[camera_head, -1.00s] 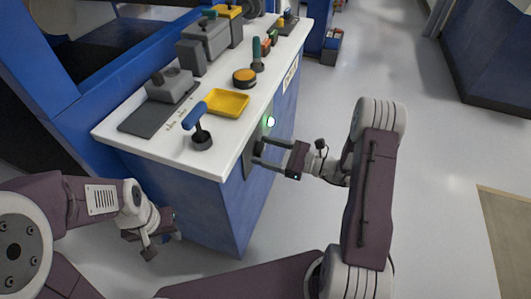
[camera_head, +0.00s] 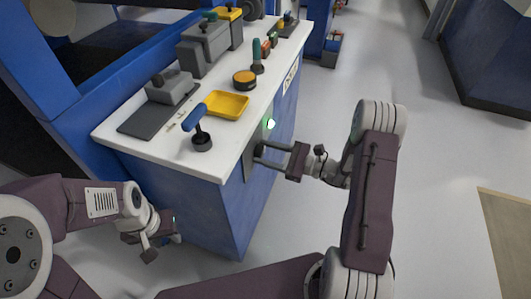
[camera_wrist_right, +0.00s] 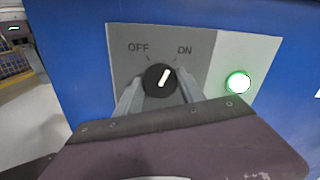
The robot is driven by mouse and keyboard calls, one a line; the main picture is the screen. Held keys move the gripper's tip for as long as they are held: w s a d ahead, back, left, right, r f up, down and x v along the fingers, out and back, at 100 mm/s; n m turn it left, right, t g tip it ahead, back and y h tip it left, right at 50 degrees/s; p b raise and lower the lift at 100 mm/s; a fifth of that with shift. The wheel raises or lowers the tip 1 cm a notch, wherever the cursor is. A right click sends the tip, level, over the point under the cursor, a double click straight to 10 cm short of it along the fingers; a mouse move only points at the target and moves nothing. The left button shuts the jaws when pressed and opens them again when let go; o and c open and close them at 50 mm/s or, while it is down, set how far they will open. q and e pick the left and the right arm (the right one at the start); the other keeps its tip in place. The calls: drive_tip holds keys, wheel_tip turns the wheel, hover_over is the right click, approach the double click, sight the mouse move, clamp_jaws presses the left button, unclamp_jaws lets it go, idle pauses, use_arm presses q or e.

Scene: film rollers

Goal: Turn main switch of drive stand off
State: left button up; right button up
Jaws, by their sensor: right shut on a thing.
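The main switch (camera_wrist_right: 160,80) is a black round knob on a grey plate marked OFF and ON, on the blue front of the drive stand (camera_head: 210,205). Its white mark leans up and right, towards the ON side. My right gripper (camera_wrist_right: 158,92) is shut on the knob, one finger on each side. In the head view, my right gripper (camera_head: 262,153) reaches the stand's front from the right, and the knob is mostly hidden there. A green lamp (camera_wrist_right: 238,83) beside the switch is lit. My left gripper (camera_head: 162,243) hangs low, left of the stand's corner, apart from the switch.
The white top (camera_head: 235,141) carries a blue-handled lever (camera_head: 197,120), a yellow tray (camera_head: 227,104), an orange-topped button (camera_head: 244,79) and grey boxes (camera_head: 203,42). The floor (camera_head: 440,130) right of my right arm is clear.

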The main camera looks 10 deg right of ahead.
drive_tip(key=n, duration=0.3)
drive_tip(key=shift+f+b, duration=0.1)
drive_tip(key=shift+b, duration=0.3)
drive_tip(key=n+b, duration=0.1)
drive_tip(key=n, duration=0.1)
drive_tip(key=shift+n, duration=0.3)
drive_tip(key=n+b, duration=0.2)
drive_tip(key=n, duration=0.1)
drive_tip(key=shift+f, duration=0.1)
drive_tip(key=shift+n+b, duration=0.75)
drive_tip(key=shift+n, duration=0.85)
drive_tip(key=o, duration=1.4)
drive_tip(key=shift+c, duration=0.2)
